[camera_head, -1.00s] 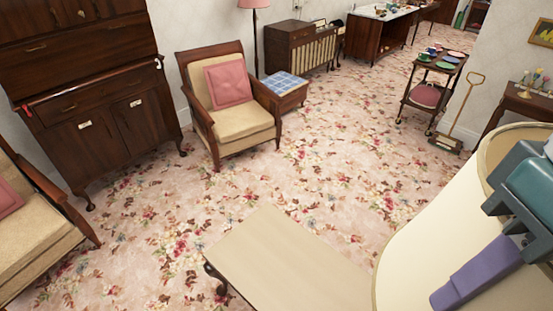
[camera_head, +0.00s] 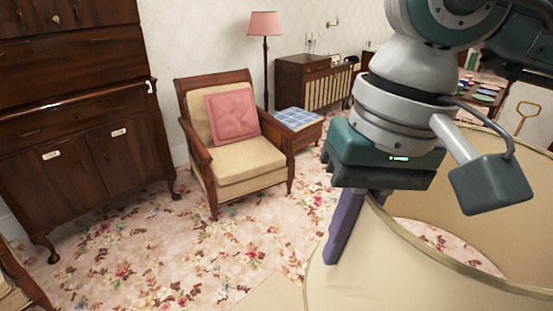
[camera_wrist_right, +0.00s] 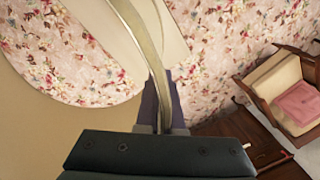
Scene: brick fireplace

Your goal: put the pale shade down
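The pale shade (camera_head: 415,280) is a large cream, open-ended drum with a darker rim. It fills the lower right of the head view, and floral carpet shows through its open middle. My right gripper (camera_head: 342,230) has purple fingers and straddles the near left part of the rim, one finger outside the wall and one mostly hidden behind it. In the right wrist view the shade's rim (camera_wrist_right: 150,45) runs down between the two fingers (camera_wrist_right: 164,105), which are closed on it. The shade appears held above the floor. My left gripper is not in view.
A beige-topped table (camera_head: 272,294) shows only a corner at the bottom, partly hidden by the shade. An armchair (camera_head: 240,168) with a pink cushion, a dark cabinet (camera_head: 85,185) and a blue-tiled low table (camera_head: 298,119) stand beyond. Open carpet (camera_head: 180,250) lies left.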

